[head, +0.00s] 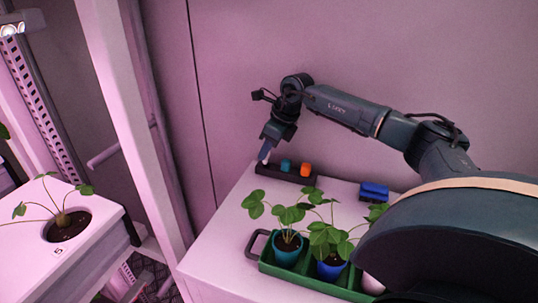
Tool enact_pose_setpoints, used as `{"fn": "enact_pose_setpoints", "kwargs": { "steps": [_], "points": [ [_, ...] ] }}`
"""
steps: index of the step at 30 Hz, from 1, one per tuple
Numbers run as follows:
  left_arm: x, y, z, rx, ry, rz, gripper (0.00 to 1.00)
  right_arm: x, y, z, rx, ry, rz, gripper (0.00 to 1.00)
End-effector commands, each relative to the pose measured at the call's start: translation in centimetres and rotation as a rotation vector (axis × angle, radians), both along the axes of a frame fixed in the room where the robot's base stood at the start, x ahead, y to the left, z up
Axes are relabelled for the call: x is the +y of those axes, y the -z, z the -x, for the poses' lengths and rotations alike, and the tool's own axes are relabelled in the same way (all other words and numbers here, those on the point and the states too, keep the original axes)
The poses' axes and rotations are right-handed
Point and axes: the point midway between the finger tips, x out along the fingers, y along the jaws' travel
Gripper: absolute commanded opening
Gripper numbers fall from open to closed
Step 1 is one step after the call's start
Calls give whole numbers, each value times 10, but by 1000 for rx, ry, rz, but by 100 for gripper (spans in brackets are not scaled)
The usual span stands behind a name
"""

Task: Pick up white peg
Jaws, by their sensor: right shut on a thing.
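The white peg (265,155) shows as a small pale tip at the left end of a dark peg holder (272,173). My right gripper (268,144) points down over it from above, its fingers closed around the peg's upper part. The peg's lower end is at the holder; I cannot tell whether it is still seated or slightly lifted. A teal peg (285,165) and an orange peg (305,170) stand in the same holder to the right. My left gripper does not show.
A green tray (318,283) with potted plants stands at the front of the white table (222,240). A blue block-like object (374,191) lies at the back right. A rack post (132,110) and a planter (100,232) are on the left.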

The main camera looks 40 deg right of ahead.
Motion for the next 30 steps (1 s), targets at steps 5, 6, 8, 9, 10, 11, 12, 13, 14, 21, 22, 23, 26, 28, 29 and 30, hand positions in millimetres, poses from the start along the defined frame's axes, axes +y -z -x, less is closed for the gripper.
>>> {"fn": "enact_pose_setpoints", "kwargs": {
  "steps": [5,6,8,9,10,11,12,13,14,21,22,23,26,28,29,30],
  "points": [
    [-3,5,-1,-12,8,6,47,41,5,23,2,-8,2,0],
    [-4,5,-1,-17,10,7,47,52,5,28,1,-9,2,0],
    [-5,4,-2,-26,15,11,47,68,5,36,1,-8,2,0],
    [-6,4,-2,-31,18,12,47,78,5,41,2,-9,1,0],
    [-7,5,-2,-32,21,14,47,86,5,45,0,-8,2,0],
    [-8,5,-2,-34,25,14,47,93,5,49,1,-7,1,0],
    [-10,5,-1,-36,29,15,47,101,4,54,1,-8,0,0],
    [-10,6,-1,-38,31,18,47,107,4,56,2,-7,1,0],
    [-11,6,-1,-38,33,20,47,113,4,59,1,-6,1,0],
    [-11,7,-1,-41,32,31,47,142,2,74,1,-2,0,0],
    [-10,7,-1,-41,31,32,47,143,2,75,0,-2,0,0],
    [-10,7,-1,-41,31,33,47,145,2,75,1,-1,0,0],
    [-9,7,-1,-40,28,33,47,147,2,77,1,0,0,0],
    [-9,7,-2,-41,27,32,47,148,1,77,1,0,0,0],
    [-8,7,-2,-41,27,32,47,148,1,77,2,0,1,0],
    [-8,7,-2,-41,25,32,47,148,1,77,1,0,0,0]
  ]
}}
